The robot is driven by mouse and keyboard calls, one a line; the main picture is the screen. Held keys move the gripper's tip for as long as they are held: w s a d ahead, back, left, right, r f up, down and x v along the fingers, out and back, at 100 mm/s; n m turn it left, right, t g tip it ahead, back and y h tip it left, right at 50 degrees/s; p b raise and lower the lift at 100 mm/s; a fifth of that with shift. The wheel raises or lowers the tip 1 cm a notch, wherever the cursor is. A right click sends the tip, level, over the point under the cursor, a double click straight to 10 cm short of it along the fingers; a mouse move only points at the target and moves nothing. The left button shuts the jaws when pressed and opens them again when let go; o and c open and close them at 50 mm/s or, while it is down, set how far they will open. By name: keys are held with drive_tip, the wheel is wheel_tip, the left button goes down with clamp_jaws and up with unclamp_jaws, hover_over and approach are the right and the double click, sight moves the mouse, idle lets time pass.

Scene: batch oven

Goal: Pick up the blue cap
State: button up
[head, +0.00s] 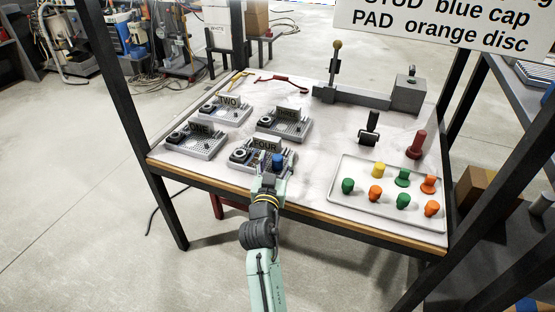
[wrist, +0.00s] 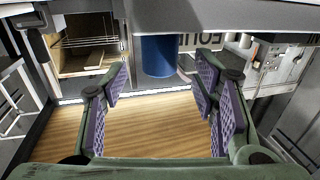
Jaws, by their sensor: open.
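The blue cap (head: 277,160) shows at the right side of the grey fixture labelled FOUR (head: 248,168), near the table's front edge. In the wrist view the blue cap (wrist: 158,57) is an upright cylinder just beyond and between my fingertips, its top cut off by a dark shape. My gripper (head: 270,180) reaches in from the front, right beside the cap. In the wrist view my gripper (wrist: 163,82) has its purple-padded fingers wide apart, with nothing held between them. The cap's seat is not clear.
Fixtures ONE (head: 196,142), TWO (head: 226,109) and THREE (head: 287,123) stand close by. A white tray (head: 339,184) at right holds yellow, green and orange pieces. A lever press (head: 352,94) stands at the back. Dark table posts flank the sides. The middle of the table is clear.

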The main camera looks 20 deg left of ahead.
drive_tip(key=shift+w+a, duration=0.1)
drive_tip(key=shift+w, duration=0.25)
drive_tip(key=shift+c, duration=0.4)
drive_tip(key=c, duration=0.9)
